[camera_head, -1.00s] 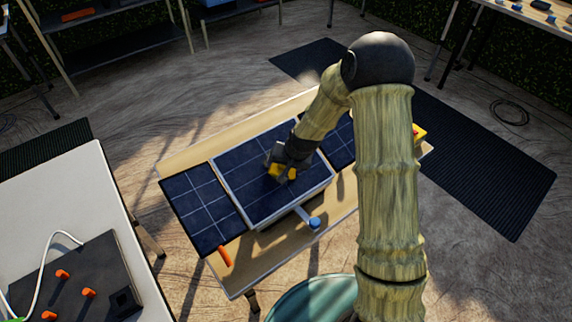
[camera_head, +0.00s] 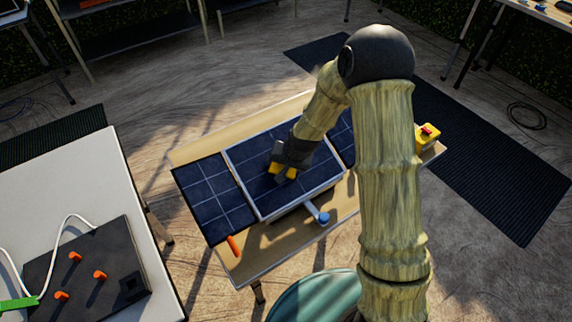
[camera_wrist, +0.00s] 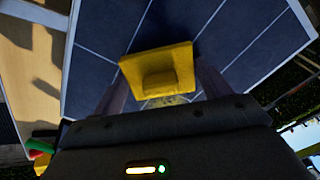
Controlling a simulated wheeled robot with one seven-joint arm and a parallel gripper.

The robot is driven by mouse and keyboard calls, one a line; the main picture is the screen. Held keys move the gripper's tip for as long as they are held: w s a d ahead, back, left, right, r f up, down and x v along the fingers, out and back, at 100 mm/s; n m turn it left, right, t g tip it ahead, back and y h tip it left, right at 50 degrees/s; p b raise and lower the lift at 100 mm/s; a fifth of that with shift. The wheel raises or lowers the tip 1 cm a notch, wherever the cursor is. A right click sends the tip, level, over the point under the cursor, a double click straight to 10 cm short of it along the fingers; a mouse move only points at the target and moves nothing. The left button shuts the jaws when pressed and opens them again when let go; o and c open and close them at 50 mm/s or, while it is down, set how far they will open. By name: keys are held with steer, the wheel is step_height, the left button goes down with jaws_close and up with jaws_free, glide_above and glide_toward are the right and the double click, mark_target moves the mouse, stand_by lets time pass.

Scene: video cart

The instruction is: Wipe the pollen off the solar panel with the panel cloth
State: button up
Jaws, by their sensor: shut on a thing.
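The solar panel (camera_head: 250,185) is a dark blue, white-framed panel with pale grid lines, tilted on a wooden table. It fills much of the wrist view (camera_wrist: 105,40). My gripper (camera_head: 284,168) is over the middle of this panel and shut on the yellow panel cloth (camera_head: 290,173). In the wrist view the cloth (camera_wrist: 180,60) is a yellow pad with a raised grip between the fingers. It is at or close to the panel face; I cannot tell if it touches. A small speckled yellow patch (camera_wrist: 165,102), perhaps pollen, shows beside the cloth.
Darker side panels (camera_head: 212,195) flank the solar panel. The wooden table (camera_head: 285,238) carries a blue-knobbed lever (camera_head: 320,216), an orange handle (camera_head: 233,246) and a yellow box with a red button (camera_head: 427,138). A white table (camera_head: 60,180) with a black control box (camera_head: 110,262) stands left.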

steer(key=shift+w+a+r+p, duration=0.25)
steer(key=shift+w+a+p, duration=0.1)
steer(key=shift+w, duration=0.15)
steer(key=shift+w+a+r+p, duration=0.25)
steer(key=shift+w+a, duration=0.1)
steer(key=shift+w, duration=0.1)
steer(key=shift+w+d, duration=0.55)
steer(key=shift+d, duration=0.35)
steer(key=shift+w+d, duration=0.55)
steer(key=shift+d, duration=0.3)
steer(key=shift+w+d, duration=0.6)
steer(key=shift+d, duration=0.25)
steer(key=shift+w+d, duration=0.55)
steer(key=shift+d, duration=0.25)
steer(key=shift+f, duration=0.1)
